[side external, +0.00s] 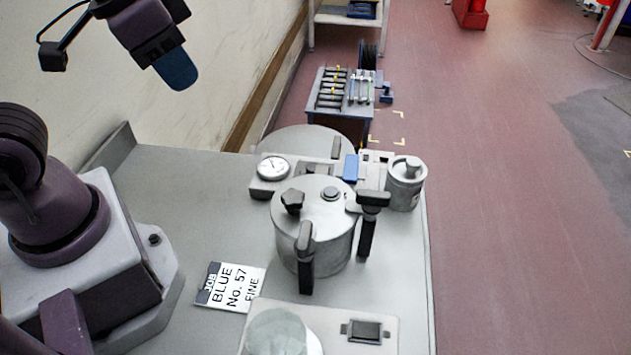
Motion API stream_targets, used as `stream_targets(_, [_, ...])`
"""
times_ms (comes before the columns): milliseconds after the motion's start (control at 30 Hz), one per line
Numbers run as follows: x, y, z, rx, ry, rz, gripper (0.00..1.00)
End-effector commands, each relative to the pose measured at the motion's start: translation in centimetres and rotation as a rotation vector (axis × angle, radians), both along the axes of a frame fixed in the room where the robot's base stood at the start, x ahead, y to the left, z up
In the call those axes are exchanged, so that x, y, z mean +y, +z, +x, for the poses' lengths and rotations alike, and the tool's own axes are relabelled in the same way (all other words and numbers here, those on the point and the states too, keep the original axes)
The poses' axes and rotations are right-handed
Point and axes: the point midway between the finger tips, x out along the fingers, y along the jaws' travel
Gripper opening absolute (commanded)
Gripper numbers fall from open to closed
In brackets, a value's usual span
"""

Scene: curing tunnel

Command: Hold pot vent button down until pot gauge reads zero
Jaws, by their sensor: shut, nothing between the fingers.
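A metal pot (313,248) with a lid stands near the bench's right side. Its lid carries a black knob (291,201) and a small round grey button (331,193), which looks like the vent button. A round white-faced gauge (272,168) sits on a grey block behind the pot, to the left. Its dark needle is too small to read. My gripper (180,76) is at the upper left, high and well apart from the pot and button. Its blue fingertips are together and nothing is between them.
Black handles and clamps (367,235) stick out around the pot. A metal canister (405,186) stands right of it. A label card (231,287) lies front left. A glass jar (277,332) and plate with a dark switch (366,331) are in front. The bench's left middle is clear.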

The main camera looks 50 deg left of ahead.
Motion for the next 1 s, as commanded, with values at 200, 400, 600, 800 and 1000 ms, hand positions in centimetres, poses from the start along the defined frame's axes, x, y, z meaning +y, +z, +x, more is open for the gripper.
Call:
stream_targets(200, [-5.4,-4.5,3.5,0.059,-0.211,-0.068,0.0])
stream_targets(400, [-10.0,-8.9,7.5,-0.057,-0.43,-0.049,0.0])
stream_targets(600, [-11.3,-11.7,12.2,-0.282,-0.595,0.139,0.0])
stream_targets(800, [-9.9,-10.0,15.4,-0.461,-0.66,0.334,0.0])
stream_targets(1000, [-9.7,-9.5,15.8,-0.493,-0.711,0.401,0.0])
